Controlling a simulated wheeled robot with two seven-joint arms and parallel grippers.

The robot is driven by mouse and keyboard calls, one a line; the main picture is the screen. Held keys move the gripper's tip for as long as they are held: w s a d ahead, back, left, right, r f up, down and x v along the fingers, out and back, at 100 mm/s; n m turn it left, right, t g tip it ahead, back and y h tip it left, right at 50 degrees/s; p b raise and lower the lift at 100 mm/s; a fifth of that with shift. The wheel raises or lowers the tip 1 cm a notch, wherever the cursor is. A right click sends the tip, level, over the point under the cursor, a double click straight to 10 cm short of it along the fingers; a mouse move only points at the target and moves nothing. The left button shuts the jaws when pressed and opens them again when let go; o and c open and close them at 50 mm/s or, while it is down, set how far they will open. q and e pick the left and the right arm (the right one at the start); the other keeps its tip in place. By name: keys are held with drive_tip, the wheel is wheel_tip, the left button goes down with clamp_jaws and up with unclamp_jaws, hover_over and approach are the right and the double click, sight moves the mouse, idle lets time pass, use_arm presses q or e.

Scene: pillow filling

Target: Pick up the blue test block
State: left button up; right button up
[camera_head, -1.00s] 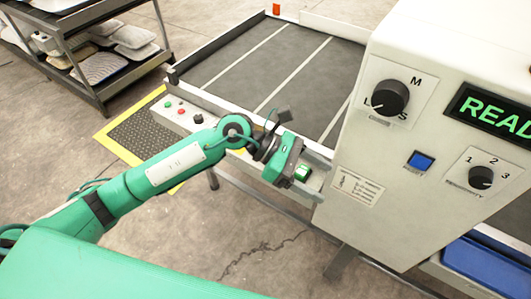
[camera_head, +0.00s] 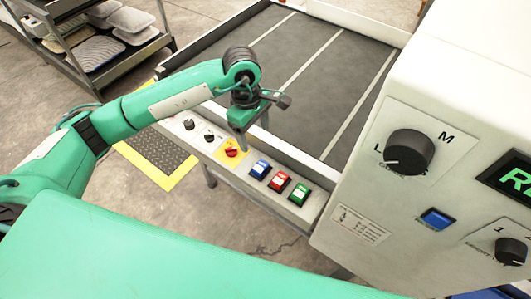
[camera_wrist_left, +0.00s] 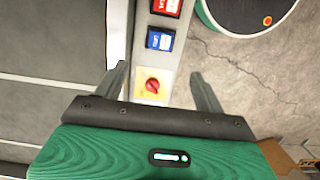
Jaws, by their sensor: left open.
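No loose blue block is clear to me in either view. My left gripper (camera_head: 252,131) is over the conveyor's control rail, pointing down, open and empty. In the wrist view its two fingers (camera_wrist_left: 160,72) stand apart on either side of the rail, with a red knob on a yellow plate (camera_wrist_left: 152,86) between them. A blue labelled button (camera_head: 260,169) sits on the rail to the right of the gripper; it also shows in the wrist view (camera_wrist_left: 160,40). My right gripper is out of view.
The rail also carries a red button (camera_head: 279,182), a green button (camera_head: 298,194) and black knobs (camera_head: 189,124). The dark conveyor bed (camera_head: 285,75) is empty where seen. A white machine panel (camera_head: 400,215) stands at right, a rack with cushions (camera_head: 90,50) at left.

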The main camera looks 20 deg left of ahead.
use_arm(q)
drive_tip(key=p, duration=0.1)
hover_over(260, 166)
drive_tip(key=f, duration=0.8)
drive_tip(key=shift+w+a, duration=0.3)
drive_tip(key=shift+a, duration=0.05)
drive_tip(key=shift+s+d+f, duration=0.1)
drive_tip(key=shift+s+f, duration=0.05)
drive_tip(key=shift+f, duration=0.4)
wheel_tip(260, 166, down, 4)
drive_tip(key=shift+s+d+r+p, duration=0.15)
drive_tip(key=shift+r+p, duration=0.1)
drive_tip(key=shift+p, duration=0.4)
drive_tip(key=shift+f, duration=0.45)
drive_tip(key=c, duration=1)
drive_tip(key=shift+c, duration=0.4)
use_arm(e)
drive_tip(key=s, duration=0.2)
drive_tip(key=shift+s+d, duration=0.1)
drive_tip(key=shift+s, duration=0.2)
